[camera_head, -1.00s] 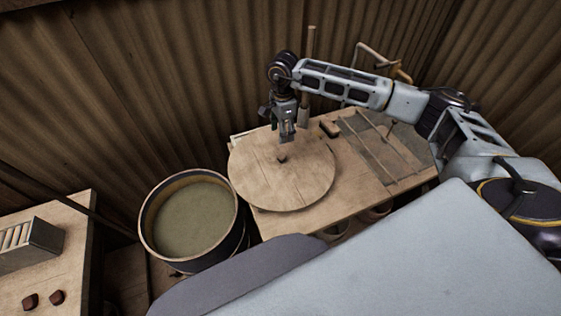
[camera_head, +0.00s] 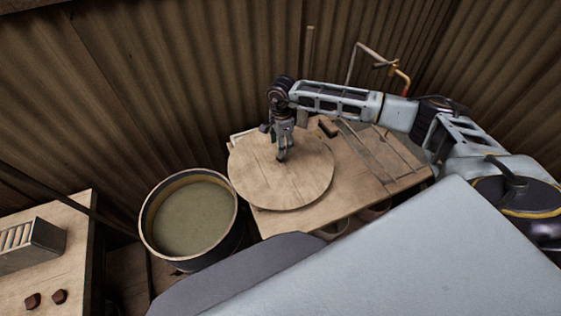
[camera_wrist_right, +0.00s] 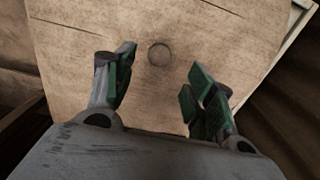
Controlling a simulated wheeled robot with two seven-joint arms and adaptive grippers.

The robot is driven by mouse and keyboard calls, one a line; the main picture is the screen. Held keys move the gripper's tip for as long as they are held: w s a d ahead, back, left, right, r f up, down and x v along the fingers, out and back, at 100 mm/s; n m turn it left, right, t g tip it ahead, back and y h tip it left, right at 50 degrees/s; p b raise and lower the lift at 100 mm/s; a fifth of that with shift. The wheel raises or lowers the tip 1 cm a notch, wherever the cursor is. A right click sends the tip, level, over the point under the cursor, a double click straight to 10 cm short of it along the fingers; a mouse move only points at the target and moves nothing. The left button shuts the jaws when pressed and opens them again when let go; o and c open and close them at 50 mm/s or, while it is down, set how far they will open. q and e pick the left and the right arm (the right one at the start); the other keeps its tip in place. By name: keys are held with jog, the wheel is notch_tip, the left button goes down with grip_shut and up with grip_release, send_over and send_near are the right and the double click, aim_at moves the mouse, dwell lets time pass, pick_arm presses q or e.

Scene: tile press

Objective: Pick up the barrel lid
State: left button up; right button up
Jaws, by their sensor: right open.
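The barrel lid (camera_head: 300,185) is a round, flat wooden disc lying on the wooden table, overhanging its left end. My right gripper (camera_head: 282,157) is above the middle of the lid, pointing down, with its fingertips at or close to the small knob. In the right wrist view the lid (camera_wrist_right: 90,30) fills most of the picture, and its round knob (camera_wrist_right: 159,54) shows just ahead of the space between the fingertips. The right gripper (camera_wrist_right: 160,75) is open and empty there. Whether the fingers touch the lid I cannot tell. My left gripper is not in view.
The open barrel (camera_head: 148,240), filled with greenish liquid, stands left of the table (camera_head: 350,170). Flat tools and a small block lie on the table right of the lid. Another table (camera_head: 60,235) at far left holds a grey slotted box (camera_head: 35,245). A corrugated wall stands close behind.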

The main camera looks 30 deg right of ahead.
aim_at(281, 159)
jog(key=shift+f, duration=0.95)
jog(key=shift+f, duration=0.1)
jog(key=shift+s+a+f+p, duration=0.1)
jog(key=shift+f+p, duration=0.3)
jog(key=shift+f, duration=0.25)
jog(key=shift+a+f+p, duration=0.1)
jog(key=shift+f+p, duration=0.25)
jog(key=shift+f, duration=1.5)
jog(key=shift+r, duration=0.1)
grip_shut()
